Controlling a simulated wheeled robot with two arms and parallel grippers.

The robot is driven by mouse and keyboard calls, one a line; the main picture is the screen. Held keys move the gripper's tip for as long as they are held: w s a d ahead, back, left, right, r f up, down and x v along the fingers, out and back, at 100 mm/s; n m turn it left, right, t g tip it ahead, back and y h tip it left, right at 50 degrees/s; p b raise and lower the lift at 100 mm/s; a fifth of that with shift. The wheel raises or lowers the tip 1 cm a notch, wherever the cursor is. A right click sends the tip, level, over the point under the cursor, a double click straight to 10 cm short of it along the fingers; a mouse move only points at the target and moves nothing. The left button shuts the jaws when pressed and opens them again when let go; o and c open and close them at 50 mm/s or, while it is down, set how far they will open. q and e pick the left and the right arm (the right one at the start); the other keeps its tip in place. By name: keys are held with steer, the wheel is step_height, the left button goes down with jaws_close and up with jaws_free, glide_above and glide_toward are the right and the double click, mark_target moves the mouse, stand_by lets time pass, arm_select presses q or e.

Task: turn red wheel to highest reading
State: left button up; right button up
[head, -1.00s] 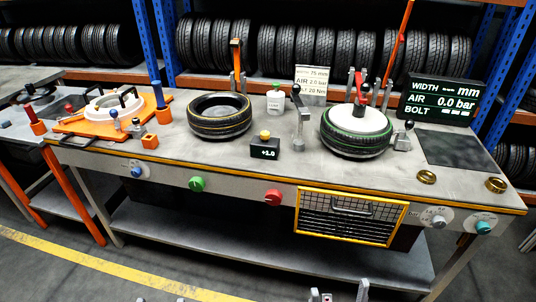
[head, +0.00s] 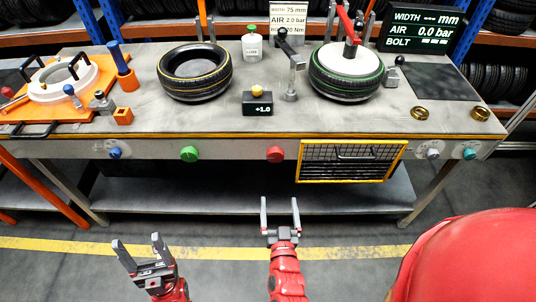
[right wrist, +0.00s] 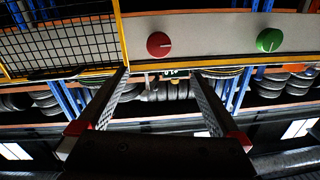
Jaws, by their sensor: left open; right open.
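The red wheel (head: 276,154) is a round red knob on the bench's front panel, between the green knob and the yellow-framed mesh box. It also shows in the right wrist view (right wrist: 159,44), with a pale pointer mark on its face. My right gripper (head: 281,212) is open and empty, in front of the bench and below the red wheel in the head view, apart from it. My left gripper (head: 142,250) is open and empty, lower left, away from the bench. The display (head: 428,30) reads AIR 0.0 bar; WIDTH and BOLT show dashes.
The green knob (head: 189,154) and blue knob (head: 115,153) are to the left on the panel. The mesh box (head: 350,160) is just right of the red wheel. A grey knob (head: 432,153) and teal knob (head: 469,153) are further right. Tyres and tools occupy the bench top (head: 200,118).

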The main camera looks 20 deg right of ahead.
mark_target(276, 157)
steer(key=p+x, duration=0.2)
steer(key=x, duration=1.4)
steer(key=shift+s+d+r+p, duration=0.1)
steer(key=shift+d+p, duration=0.05)
steer(key=shift+p, duration=0.25)
steer(key=shift+w+d, duration=0.15)
steer(key=shift+w, duration=0.25)
